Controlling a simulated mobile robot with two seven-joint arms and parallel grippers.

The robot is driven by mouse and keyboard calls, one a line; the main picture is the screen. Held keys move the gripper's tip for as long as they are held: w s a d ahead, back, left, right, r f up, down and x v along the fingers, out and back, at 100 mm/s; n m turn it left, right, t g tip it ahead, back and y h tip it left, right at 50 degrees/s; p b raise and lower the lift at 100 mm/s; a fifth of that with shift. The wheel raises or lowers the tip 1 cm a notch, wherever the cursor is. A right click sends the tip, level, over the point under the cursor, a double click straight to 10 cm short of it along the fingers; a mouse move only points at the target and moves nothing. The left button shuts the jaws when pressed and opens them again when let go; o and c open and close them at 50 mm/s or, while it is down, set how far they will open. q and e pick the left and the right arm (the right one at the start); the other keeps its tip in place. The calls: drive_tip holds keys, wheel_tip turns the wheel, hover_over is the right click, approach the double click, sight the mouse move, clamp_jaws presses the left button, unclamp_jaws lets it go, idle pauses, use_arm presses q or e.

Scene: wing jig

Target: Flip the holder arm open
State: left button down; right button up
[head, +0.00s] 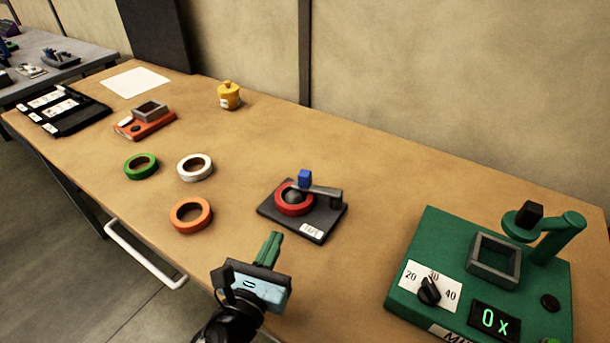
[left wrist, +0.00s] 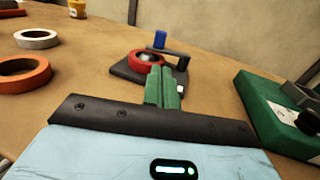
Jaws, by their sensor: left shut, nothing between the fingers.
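The tape holder is a dark base (head: 322,222) with a white label, near the middle of the table. A red tape ring (head: 294,202) sits on its hub. The grey holder arm (head: 322,190) reaches from a post at the right over the ring, with a blue block (head: 305,177) standing at its free end; the arm lies level. My left gripper (head: 271,238) is shut and empty, in front of the holder and apart from it in the head view. In the left wrist view its green fingers (left wrist: 162,70) overlap the holder base (left wrist: 127,72). My right gripper is not in view.
Orange (head: 190,214), white (head: 195,167) and green (head: 141,166) rings lie to the left. A green machine (head: 400,300) with a dial stands at the right. An orange device (head: 158,126), a yellow pot (head: 229,96) and black trays are farther back. Table between holder and machine is clear.

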sight(303, 181)
use_arm(q)
drive_tip(key=shift+w+d, duration=0.1)
drive_tip(key=shift+w, duration=0.2)
drive_tip(key=shift+s, duration=0.25)
drive_tip(key=x, duration=1.3)
drive_tip(key=shift+w+d, duration=0.1)
drive_tip(key=shift+w, duration=0.45)
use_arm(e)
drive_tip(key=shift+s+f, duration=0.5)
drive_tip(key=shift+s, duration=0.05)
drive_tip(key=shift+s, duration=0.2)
